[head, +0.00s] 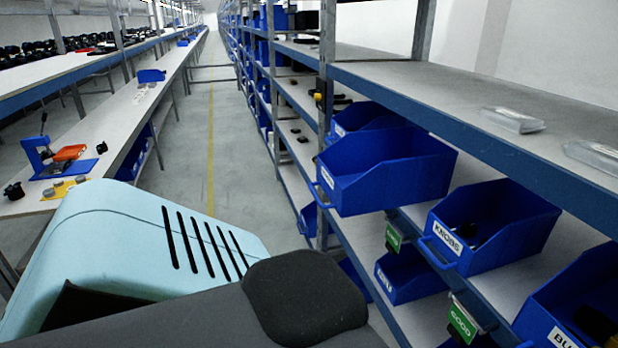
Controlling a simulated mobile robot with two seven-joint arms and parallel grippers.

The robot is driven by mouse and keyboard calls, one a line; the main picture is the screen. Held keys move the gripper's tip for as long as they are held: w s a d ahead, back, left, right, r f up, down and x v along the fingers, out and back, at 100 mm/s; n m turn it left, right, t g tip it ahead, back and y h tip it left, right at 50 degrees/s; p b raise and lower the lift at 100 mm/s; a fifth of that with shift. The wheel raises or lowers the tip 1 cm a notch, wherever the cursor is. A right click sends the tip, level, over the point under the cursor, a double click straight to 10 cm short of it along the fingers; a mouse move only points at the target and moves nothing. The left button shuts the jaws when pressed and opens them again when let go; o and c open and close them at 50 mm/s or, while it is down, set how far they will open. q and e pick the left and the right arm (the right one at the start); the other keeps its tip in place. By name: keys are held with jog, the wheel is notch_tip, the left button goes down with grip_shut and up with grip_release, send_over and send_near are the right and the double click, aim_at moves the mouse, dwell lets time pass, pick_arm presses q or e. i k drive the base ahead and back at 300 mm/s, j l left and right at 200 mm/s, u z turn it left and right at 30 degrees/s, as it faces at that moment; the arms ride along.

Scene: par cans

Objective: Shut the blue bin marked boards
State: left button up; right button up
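A large open blue bin (395,186) juts out from the middle shelf of the rack on the right, further out over the aisle than the bin marked KNOBS. It has a white label and a blue handle on its front, but the label is too slanted to read. It looks empty. No label reading boards is legible in the head view. Neither of my grippers is in view.
The blue KNOBS bin (490,222) holds dark items. Another blue bin (575,300) is cut off at lower right, and a lower bin (402,275) sits beneath. A workbench (110,135) runs along the left. The aisle floor (195,172) between is clear.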

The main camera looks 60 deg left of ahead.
aim_at(360, 173)
jog(key=u, duration=0.4)
jog(key=i+l+u, duration=0.1)
jog(key=u, duration=0.75)
jog(key=l+u, duration=0.1)
jog(key=u, duration=0.3)
jog(key=l+u, duration=0.1)
jog(key=u, duration=0.35)
jog(key=i, duration=0.05)
